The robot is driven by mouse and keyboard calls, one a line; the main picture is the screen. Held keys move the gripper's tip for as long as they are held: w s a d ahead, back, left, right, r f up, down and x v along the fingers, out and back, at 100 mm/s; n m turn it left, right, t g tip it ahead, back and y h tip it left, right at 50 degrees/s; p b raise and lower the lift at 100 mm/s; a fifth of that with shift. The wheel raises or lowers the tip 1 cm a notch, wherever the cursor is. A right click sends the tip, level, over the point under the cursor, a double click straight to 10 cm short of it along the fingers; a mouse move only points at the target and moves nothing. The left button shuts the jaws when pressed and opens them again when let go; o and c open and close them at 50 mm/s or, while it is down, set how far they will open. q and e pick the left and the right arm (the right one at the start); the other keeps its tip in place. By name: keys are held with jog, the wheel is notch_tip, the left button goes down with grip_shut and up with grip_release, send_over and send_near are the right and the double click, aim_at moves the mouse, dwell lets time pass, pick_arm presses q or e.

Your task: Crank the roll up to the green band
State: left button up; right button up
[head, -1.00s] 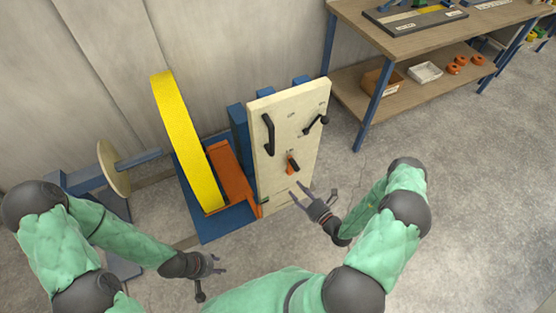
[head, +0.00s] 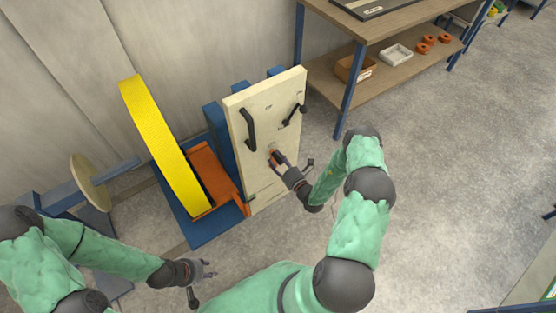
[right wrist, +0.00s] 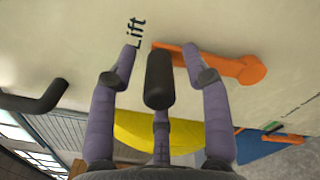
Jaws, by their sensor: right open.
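The yellow roll (head: 165,145) stands upright above an orange cradle (head: 217,172) on a blue base. To its right is a cream panel (head: 240,110). Low on the panel is an orange crank, also in the right wrist view (right wrist: 232,68), by the word "Lift". My right gripper (head: 279,160) is at this crank. In the right wrist view its open fingers (right wrist: 161,62) lie either side of the crank's black knob (right wrist: 158,80), apart from it. My left gripper (head: 212,268) is open and empty near the floor. A small green mark (head: 249,197) shows low at the panel's left edge.
Two black handles, left (head: 248,128) and right (head: 294,115), are higher on the panel. A shelf bench (head: 390,35) stands at the back right. A pale disc (head: 88,182) on a blue stand is at the left.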

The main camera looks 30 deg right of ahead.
jog(key=shift+w, duration=0.2)
grip_shut()
pick_arm(q)
jog(key=shift+w+a, duration=0.1)
jog(key=shift+w, duration=0.25)
pick_arm(e)
jog(key=shift+d+m, duration=0.2)
jog(key=shift+m, duration=0.1)
